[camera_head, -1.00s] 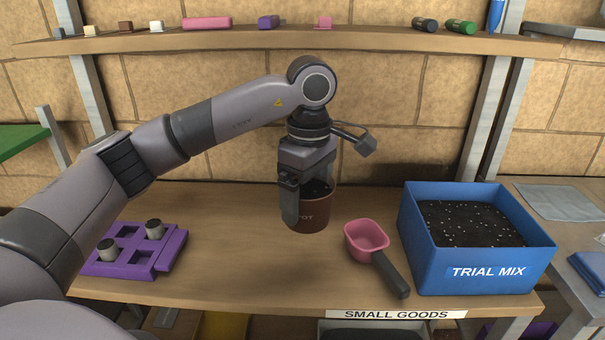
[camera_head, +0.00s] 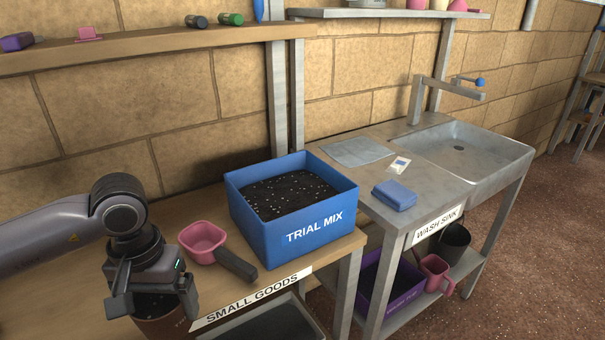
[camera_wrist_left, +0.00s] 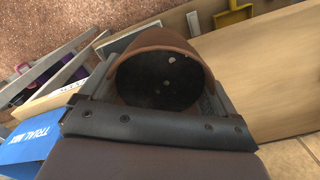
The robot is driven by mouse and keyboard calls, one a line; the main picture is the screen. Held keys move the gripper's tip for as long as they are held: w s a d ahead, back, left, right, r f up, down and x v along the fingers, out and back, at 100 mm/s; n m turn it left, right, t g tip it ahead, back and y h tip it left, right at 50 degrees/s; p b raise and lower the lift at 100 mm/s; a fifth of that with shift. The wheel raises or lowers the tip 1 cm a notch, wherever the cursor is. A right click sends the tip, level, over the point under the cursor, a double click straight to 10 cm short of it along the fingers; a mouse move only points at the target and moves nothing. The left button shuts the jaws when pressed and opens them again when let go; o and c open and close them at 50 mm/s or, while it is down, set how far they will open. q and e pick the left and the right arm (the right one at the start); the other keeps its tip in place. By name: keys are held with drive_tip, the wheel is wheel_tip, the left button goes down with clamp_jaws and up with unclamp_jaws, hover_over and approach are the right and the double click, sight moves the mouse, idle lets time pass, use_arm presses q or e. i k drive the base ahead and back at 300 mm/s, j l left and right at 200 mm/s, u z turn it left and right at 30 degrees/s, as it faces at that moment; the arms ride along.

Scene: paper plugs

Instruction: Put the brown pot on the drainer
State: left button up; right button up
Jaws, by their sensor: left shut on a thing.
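My left gripper (camera_head: 152,296) is shut on the brown pot (camera_head: 172,326) at the lower left of the head view. The pot is upright, dark inside, and partly cut off by the picture's bottom edge. In the left wrist view the pot (camera_wrist_left: 165,38) sits between the fingers, showing its brown wall and dark, speckled inside. A flat grey-blue sheet (camera_head: 357,152) lies on the sink counter; I cannot tell whether it is the drainer. My right gripper is not in view.
A blue trial mix box (camera_head: 292,238) and a pink scoop (camera_head: 203,240) stand on the wooden bench to the right of the pot. Beyond a gap is the wash sink (camera_head: 470,152), with a folded blue cloth (camera_head: 395,194) and a small white packet (camera_head: 399,165) on its counter.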

sight(429, 183)
drive_tip(key=k+z, duration=0.1)
drive_tip(key=k, duration=0.45)
drive_tip(key=l+z, duration=0.1)
drive_tip(key=z, duration=0.85)
drive_tip(key=i+z, duration=0.15)
drive_tip(key=i, duration=0.75)
